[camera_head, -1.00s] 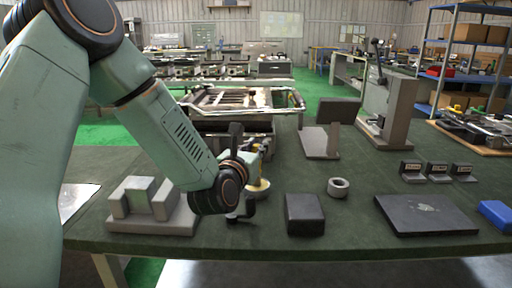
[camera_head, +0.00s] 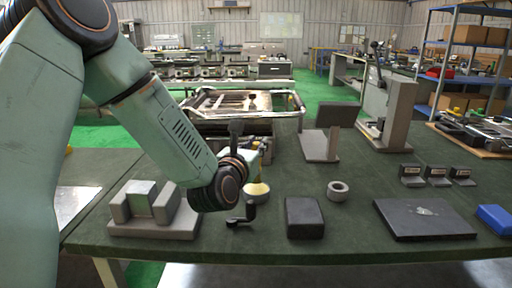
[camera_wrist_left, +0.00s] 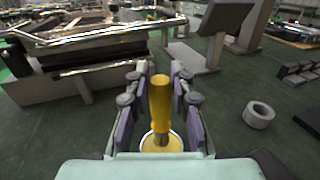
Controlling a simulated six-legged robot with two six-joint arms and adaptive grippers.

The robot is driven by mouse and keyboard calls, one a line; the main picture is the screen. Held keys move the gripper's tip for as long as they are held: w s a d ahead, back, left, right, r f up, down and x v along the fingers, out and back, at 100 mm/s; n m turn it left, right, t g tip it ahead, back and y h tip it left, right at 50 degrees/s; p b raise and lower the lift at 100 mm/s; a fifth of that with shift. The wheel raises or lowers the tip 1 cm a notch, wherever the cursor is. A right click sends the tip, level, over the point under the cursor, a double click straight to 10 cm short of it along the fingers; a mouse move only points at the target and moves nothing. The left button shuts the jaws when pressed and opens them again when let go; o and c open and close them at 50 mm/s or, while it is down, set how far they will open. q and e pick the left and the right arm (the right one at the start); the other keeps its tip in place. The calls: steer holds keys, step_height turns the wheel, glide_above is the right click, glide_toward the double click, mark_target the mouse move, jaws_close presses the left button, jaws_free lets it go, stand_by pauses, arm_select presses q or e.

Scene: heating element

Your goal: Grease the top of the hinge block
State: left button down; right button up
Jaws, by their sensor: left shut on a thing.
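My left gripper (camera_wrist_left: 158,95) is shut on a yellow-handled tool (camera_wrist_left: 160,98), held upright between its fingers in the left wrist view. A round pot with a pale yellow top (camera_wrist_left: 161,140) shows around the tool's lower end; whether the tip touches it is unclear. In the head view the pot (camera_head: 256,191) stands just right of my left wrist, which hides most of the gripper. A grey fixture (camera_head: 178,225) on the left holds a block with a greenish top (camera_head: 141,198) between two uprights, likely the hinge block. My right gripper is out of view.
A dark box (camera_head: 304,216), a grey ring (camera_head: 338,190) and a dark flat plate (camera_head: 425,217) lie to the right. A grey stand with a dark panel (camera_head: 322,143) and several small labelled blocks (camera_head: 437,176) are farther back. Green table (camera_head: 330,240) is bare along the front.

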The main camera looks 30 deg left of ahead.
arm_select(q)
steer(key=shift+r+p, duration=1.5)
steer(key=shift+r, duration=1.1)
steer(key=shift+f, duration=0.1)
